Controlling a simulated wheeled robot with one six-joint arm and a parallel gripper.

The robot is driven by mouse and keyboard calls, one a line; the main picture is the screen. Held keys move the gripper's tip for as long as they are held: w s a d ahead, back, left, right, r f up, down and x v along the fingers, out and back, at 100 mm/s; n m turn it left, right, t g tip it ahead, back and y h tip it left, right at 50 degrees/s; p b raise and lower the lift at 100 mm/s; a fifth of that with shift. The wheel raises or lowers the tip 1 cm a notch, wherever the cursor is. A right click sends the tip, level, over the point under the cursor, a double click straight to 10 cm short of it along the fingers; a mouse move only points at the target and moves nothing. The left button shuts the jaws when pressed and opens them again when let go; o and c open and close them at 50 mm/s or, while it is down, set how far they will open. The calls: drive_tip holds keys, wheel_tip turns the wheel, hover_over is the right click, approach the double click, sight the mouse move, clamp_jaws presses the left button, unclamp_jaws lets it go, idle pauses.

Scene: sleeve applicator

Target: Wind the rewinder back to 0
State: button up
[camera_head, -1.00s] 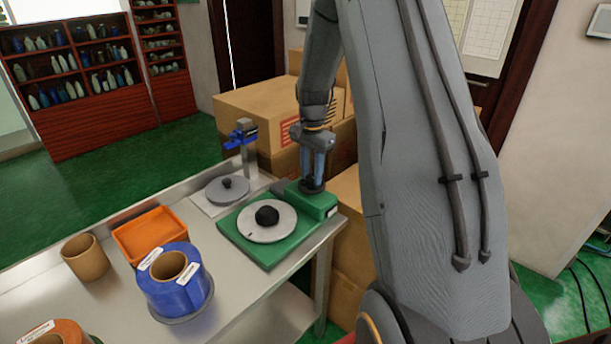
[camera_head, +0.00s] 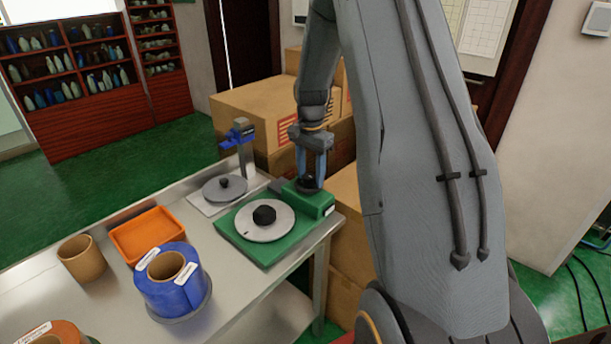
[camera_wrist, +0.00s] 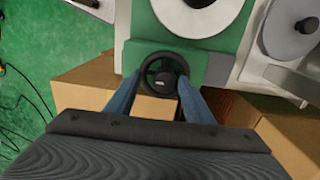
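The rewinder is a green base (camera_head: 275,252) at the bench's far right corner. It carries a light grey disc (camera_head: 243,230) with a black knob (camera_head: 264,215) and a small dark mark near the disc's rim. A black handwheel (camera_wrist: 163,75) sits at the end of its green housing (camera_wrist: 205,68). My gripper (camera_head: 309,178) points down over this handwheel. In the wrist view its blue fingers (camera_wrist: 159,80) stand on either side of the handwheel, close to its rim. Whether they press on it is unclear. No number is readable.
A second device with a grey disc (camera_head: 225,188) and a blue clamp (camera_head: 237,133) stands behind. A blue roll (camera_head: 157,290), an orange tray (camera_head: 128,262) and a brown cup (camera_head: 82,260) are on the left of the bench. Cardboard boxes (camera_head: 248,105) stand beyond the bench.

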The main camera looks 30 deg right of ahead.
sight(310, 176)
drive_tip(key=shift+w+r, duration=0.15)
drive_tip(key=shift+r, duration=0.05)
wheel_tip(310, 176, up, 7)
drive_tip(key=shift+r+b, duration=0.2)
drive_tip(key=shift+b, duration=0.8)
